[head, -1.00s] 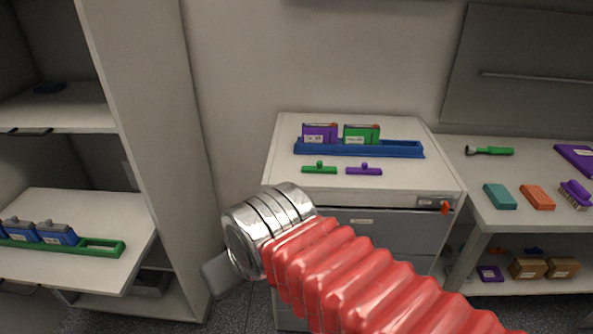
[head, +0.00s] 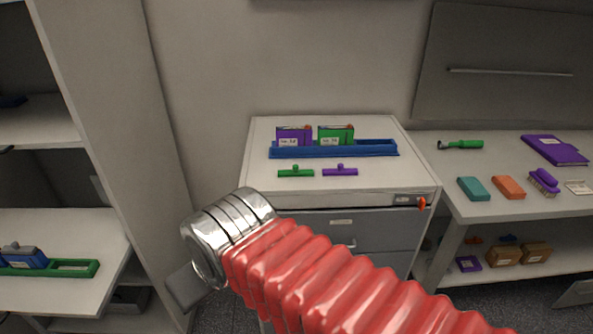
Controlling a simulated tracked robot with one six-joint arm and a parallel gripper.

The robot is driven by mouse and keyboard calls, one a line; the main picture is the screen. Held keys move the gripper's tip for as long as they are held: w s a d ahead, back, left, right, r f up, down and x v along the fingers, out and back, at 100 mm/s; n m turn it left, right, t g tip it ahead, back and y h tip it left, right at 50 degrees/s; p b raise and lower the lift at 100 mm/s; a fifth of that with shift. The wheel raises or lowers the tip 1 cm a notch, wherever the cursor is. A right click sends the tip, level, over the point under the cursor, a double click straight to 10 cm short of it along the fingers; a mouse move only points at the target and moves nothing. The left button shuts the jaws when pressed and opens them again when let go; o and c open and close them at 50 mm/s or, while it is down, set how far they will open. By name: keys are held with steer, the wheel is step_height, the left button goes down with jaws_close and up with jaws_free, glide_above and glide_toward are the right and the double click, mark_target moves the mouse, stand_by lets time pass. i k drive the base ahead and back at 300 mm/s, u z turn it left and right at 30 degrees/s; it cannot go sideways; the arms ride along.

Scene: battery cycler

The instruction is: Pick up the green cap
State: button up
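The green cap (head: 296,171) is a small flat bar with a knob on top. It lies on the white cabinet top, in front of the blue tray (head: 333,151). A similar purple cap (head: 340,170) lies just to its right. My arm, in a red ribbed sleeve with a metal wrist, reaches in from the lower right, its end below and left of the green cap and apart from it in the picture. Only a grey piece of my gripper (head: 185,289) shows at the lower left, beyond the wrist. Its fingers cannot be made out.
The blue tray holds a purple battery (head: 294,136) and a green battery (head: 336,135). An orange knob (head: 422,203) sits at the cabinet's front right edge. A shelf unit with a green tray (head: 78,268) stands left. A bench with a teal block (head: 473,188) and an orange block (head: 509,187) stands right.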

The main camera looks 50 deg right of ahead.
mark_target(295, 172)
steer(key=i, duration=0.95)
steer(key=u, duration=0.05)
